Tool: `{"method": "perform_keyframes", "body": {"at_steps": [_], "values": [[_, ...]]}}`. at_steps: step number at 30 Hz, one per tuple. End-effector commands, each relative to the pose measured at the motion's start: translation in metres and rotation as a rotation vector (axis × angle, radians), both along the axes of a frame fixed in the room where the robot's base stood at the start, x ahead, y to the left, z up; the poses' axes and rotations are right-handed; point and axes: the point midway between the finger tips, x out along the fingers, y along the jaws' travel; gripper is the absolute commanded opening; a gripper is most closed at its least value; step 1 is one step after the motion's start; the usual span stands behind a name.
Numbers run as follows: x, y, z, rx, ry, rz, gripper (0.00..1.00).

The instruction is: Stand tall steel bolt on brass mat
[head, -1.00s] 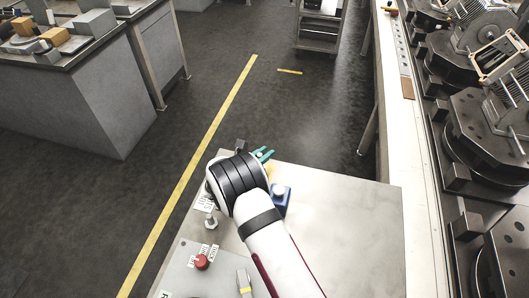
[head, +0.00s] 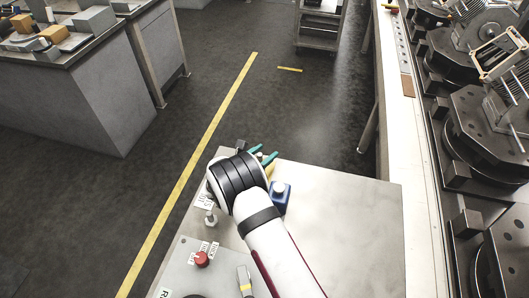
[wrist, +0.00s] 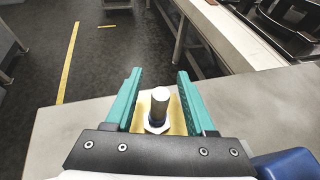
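My gripper (wrist: 160,100) has two teal fingers spread wide in the wrist view, with a tall steel bolt (wrist: 159,105) between them. Gaps show on both sides of the bolt, so the fingers do not touch it. The bolt looks upright, its wide hex end down on the yellow brass mat (wrist: 177,126). The gripper's dark body hides the mat's near part. In the head view my gripper (head: 263,156) is beyond my wrist, its fingers apart.
Another steel bolt-like piece (head: 211,216) stands left of my arm by a label. A red knob (head: 201,259) is nearer. The tabletop (head: 345,225) on the right is clear.

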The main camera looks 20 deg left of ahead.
Motion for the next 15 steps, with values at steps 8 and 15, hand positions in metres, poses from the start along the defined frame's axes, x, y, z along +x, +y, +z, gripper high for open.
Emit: {"method": "perform_keyframes", "body": {"at_steps": [8,15], "values": [[-0.007,0.003,0.003,0.001,0.000,0.003,0.55],[-0.063,0.021,0.028,0.001,0.000,0.005,0.55]]}}
